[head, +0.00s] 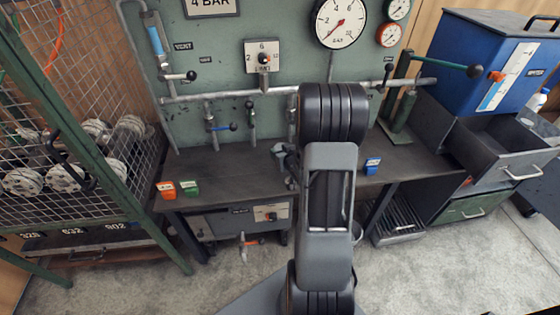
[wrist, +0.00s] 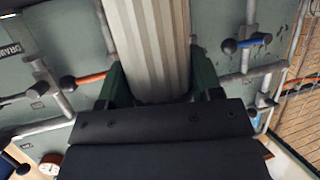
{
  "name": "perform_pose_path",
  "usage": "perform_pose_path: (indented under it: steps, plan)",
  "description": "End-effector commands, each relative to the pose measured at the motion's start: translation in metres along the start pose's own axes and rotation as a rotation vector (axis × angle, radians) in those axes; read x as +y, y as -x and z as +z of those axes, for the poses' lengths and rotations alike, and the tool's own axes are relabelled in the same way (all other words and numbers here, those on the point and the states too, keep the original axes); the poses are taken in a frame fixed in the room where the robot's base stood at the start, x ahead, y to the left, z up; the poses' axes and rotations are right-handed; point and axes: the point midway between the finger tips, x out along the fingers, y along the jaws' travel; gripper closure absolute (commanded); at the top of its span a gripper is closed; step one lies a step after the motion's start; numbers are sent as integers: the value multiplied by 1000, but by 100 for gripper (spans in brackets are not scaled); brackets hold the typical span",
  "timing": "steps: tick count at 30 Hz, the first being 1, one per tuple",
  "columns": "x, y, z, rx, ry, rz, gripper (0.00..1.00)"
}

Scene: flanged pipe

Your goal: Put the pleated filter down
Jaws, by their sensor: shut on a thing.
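The pleated filter (wrist: 148,40) is a pale grey ridged cylinder. In the wrist view it runs from the top edge down between the two dark green fingers of my gripper (wrist: 160,78). The fingers press on it from both sides, so my gripper is shut on it. Its far end is cut off by the top of the picture, and its near end is hidden behind the dark gripper body. In the head view my own arm covers the middle, and I cannot make out the filter there.
A dark bench top (head: 235,172) runs below the green panel (head: 215,75) with pipes, valves and gauges. A mesh cage (head: 85,120) stands left; a blue tank (head: 490,60) and open drawer (head: 510,147) stand right.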

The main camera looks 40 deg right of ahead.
Motion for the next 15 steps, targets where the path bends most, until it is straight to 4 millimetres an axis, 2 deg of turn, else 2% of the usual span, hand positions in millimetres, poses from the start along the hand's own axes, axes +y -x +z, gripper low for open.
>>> perform_pose_path:
  steps: [4,9,15]
  plan:
    - [-8,-12,13,-3,0,-2,67]
    - [-6,-19,31,-2,-1,0,67]
    - [-6,-20,34,2,1,0,67]
